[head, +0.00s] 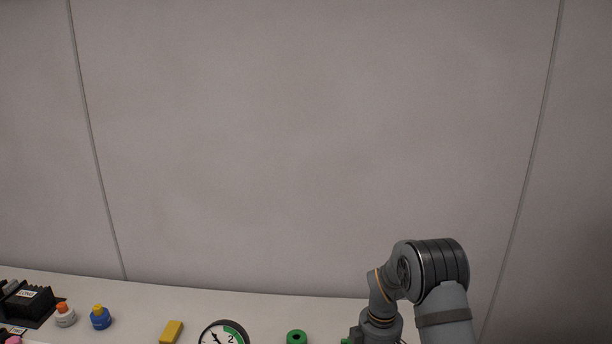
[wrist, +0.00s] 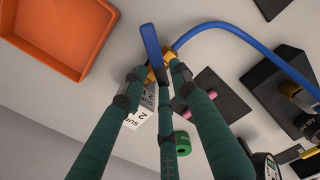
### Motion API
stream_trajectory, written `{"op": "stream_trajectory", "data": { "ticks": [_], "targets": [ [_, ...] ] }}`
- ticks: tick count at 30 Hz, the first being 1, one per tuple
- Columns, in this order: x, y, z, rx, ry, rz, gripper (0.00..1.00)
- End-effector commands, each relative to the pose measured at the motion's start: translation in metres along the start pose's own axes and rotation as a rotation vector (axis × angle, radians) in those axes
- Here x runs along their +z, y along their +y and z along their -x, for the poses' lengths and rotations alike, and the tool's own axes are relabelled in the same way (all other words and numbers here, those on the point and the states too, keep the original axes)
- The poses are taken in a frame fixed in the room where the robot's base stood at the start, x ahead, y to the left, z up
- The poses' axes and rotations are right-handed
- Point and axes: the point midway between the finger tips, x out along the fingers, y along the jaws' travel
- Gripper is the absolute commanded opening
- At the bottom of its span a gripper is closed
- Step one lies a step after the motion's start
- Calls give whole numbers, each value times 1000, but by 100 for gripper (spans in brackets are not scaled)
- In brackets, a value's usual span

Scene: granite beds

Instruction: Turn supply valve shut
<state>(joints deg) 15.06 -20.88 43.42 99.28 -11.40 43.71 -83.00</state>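The supply valve (wrist: 158,72) shows in the wrist view as a small yellow-orange body with a long blue lever (wrist: 151,46) and a blue hose at its side. A white block marked "2" (wrist: 140,112), its other lettering partly covered, is beside it. My gripper (wrist: 157,74) has green-wrapped fingers with dark tips. Its two outer fingers are apart on either side of the valve body, and a middle finger lies between them. They partly hide the valve, and I cannot tell whether any finger touches it. In the head view only my arm shows; the valve and gripper are not visible.
An orange tray (wrist: 59,34) lies at upper left of the wrist view. The blue hose (wrist: 248,38) arcs right past black blocks (wrist: 272,92). A green ring (wrist: 181,137) and a dial gauge (head: 223,334) are near. Bottles (head: 101,318) and a yellow block (head: 171,331) stand left.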

Motion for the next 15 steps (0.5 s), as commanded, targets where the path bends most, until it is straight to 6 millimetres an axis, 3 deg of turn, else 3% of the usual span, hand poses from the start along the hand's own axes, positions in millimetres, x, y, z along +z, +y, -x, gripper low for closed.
{"op": "stream_trajectory", "data": {
  "ticks": [6, 15],
  "targets": [
    [-1, 1, -3, 4, 2, -424, 28],
    [-1, 1, 0, 4, 3, -451, 28]
  ]
}}
